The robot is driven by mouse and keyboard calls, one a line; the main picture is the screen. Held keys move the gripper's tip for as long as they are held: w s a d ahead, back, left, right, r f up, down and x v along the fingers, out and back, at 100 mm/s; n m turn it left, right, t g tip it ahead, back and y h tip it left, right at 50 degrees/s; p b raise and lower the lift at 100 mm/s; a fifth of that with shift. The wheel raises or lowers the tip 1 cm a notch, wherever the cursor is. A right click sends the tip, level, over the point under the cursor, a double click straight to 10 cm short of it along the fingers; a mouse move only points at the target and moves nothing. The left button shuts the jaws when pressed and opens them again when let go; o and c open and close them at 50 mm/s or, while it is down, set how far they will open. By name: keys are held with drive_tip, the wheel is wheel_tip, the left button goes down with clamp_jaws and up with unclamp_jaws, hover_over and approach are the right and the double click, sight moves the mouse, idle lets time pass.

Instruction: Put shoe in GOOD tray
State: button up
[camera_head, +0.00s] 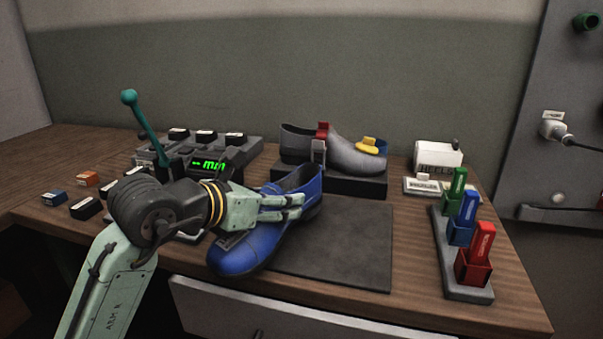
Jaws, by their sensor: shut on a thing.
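A blue shoe (247,252) is at the front middle of the table, its toe toward the front left and its heel toward the back right. My gripper (301,207) reaches across the shoe from the left and is shut on its upper part near the heel. The fingers hide part of the shoe's side. I cannot tell whether the sole touches the surface below. No tray with a readable GOOD label shows.
A dark flat mat (335,249) lies right of the shoe. A grey shoe (352,151) with coloured clips stands on a black block (345,184) behind. A device with a green lever (143,120) stands back left. Red, blue and green holders (465,293) stand at right.

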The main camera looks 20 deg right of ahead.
sight(268, 193)
drive_tip(key=shift+w+d, duration=0.65)
drive_tip(key=shift+d, duration=0.35)
drive_tip(key=w+d, duration=0.1)
drive_tip(key=d+p, duration=0.1)
drive_tip(key=w+d+p, duration=0.1)
drive_tip(key=d, duration=0.1)
drive_tip(key=shift+w+f, duration=0.35)
drive_tip(key=shift+c, duration=0.8)
drive_tip(key=shift+f, duration=0.45)
clamp_jaws()
drive_tip(key=shift+f, duration=0.1)
drive_tip(key=o, duration=1.7)
unclamp_jaws()
drive_tip(key=shift+c, duration=0.2)
drive_tip(key=b+v, duration=0.2)
drive_tip(key=v, duration=1)
drive_tip(key=shift+s+b, duration=0.1)
drive_tip(key=shift+b, duration=0.25)
